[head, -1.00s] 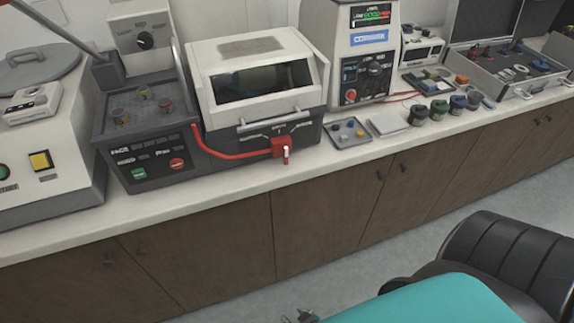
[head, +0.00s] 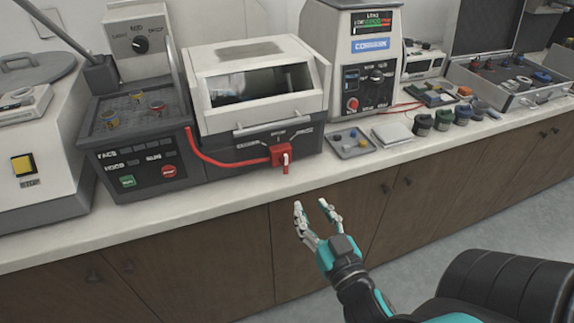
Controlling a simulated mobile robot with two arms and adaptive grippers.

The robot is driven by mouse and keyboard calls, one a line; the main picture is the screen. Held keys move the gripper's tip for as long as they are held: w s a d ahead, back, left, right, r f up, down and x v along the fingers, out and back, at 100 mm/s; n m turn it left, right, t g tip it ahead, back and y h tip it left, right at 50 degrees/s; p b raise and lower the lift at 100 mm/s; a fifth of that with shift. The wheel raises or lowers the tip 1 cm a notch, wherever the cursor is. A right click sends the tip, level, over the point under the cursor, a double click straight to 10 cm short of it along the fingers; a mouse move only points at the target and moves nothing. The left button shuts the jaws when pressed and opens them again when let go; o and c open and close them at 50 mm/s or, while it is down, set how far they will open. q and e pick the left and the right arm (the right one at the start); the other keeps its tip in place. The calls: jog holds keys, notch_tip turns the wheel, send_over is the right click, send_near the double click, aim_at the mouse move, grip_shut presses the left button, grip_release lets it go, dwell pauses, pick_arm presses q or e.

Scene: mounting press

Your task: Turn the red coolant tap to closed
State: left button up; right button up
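The red coolant tap (head: 283,155) is a small red block on the front of the white-and-grey machine (head: 262,92). Its whitish lever (head: 286,164) points down. A red hose (head: 225,162) runs into the tap from the left, and dark labels are printed around and above it. My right gripper (head: 312,204) is in front of the cabinets, below and slightly right of the tap, with its fingers pointing up. Its two fingers are spread apart with nothing between them, and it does not touch the tap. My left gripper is not in view.
The grinder-like unit with green and red buttons (head: 145,165) stands left of the tap. A small tray (head: 351,151) and a flat grey plate (head: 392,134) lie to the right. The counter edge (head: 215,213) runs below the tap.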

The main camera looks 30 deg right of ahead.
aim_at(286, 165)
jog(key=p+x, duration=0.2)
jog(key=x, duration=1.3)
jog(key=shift+a, duration=0.1)
jog(key=shift+c, duration=0.3)
grip_shut()
